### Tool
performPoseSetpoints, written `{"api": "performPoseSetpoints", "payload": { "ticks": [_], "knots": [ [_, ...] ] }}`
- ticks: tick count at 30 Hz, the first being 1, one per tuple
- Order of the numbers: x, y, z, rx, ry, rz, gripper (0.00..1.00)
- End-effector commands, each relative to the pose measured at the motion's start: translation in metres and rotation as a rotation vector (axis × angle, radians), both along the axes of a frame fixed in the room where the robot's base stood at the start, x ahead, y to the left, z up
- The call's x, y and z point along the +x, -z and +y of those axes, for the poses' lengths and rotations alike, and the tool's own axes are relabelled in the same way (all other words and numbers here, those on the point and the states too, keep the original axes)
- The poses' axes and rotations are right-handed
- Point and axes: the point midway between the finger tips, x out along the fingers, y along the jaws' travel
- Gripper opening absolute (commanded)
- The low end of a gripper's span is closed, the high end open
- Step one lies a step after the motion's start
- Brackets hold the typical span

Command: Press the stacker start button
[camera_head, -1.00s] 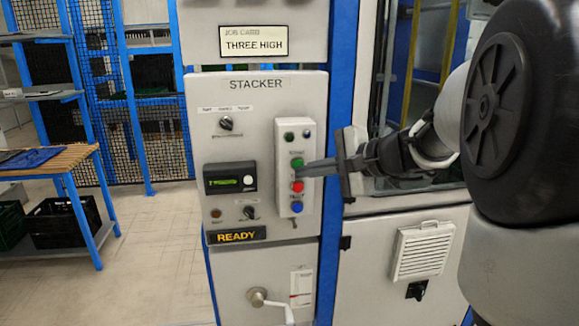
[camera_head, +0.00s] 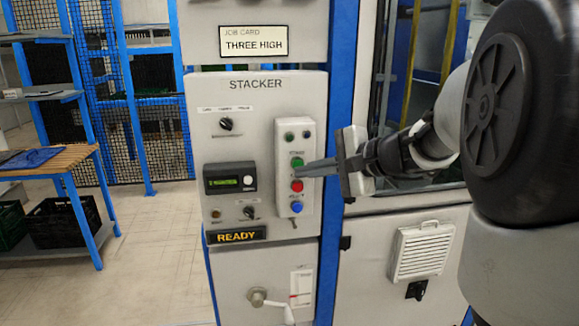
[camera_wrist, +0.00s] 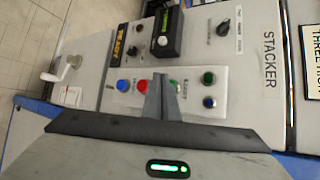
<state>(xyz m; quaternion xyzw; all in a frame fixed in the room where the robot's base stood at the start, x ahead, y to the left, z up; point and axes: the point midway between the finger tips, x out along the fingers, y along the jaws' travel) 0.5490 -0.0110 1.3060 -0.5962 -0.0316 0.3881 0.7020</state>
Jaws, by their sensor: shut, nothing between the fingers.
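The STACKER panel (camera_head: 222,140) is a light grey box on the machine front. Its raised white button box (camera_head: 282,134) carries a green button (camera_head: 297,162), a red button (camera_head: 297,186) and a blue button (camera_head: 296,207) in a column, with two dark small ones above. My gripper (camera_head: 300,173) is shut and empty, fingers pointing left, with tips at the box between the green and red buttons. In the wrist view the fingers (camera_wrist: 158,82) lie between the red button (camera_wrist: 142,85) and the partly hidden green button (camera_wrist: 174,84). I cannot tell whether they touch.
A lit READY sign (camera_head: 236,235), a small display (camera_head: 230,178) and knobs are on the panel. A crank handle (camera_head: 258,297) sticks out below. A JOB CARD (camera_head: 253,41) above reads THREE HIGH. A wooden-topped table (camera_head: 70,158) stands at left, with open floor between.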

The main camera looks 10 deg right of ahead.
Motion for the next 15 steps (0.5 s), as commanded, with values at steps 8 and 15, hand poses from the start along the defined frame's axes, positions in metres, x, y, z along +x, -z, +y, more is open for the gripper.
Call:
{"api": "performPoseSetpoints", "payload": {
  "ticks": [8,15],
  "knots": [
    [0.0004,0.0003,0.0,0.0,0.0,0.0,0.0],
    [0.0076,0.0011,-0.0002,-0.001,0.0,-0.001,0.0]
  ]
}}
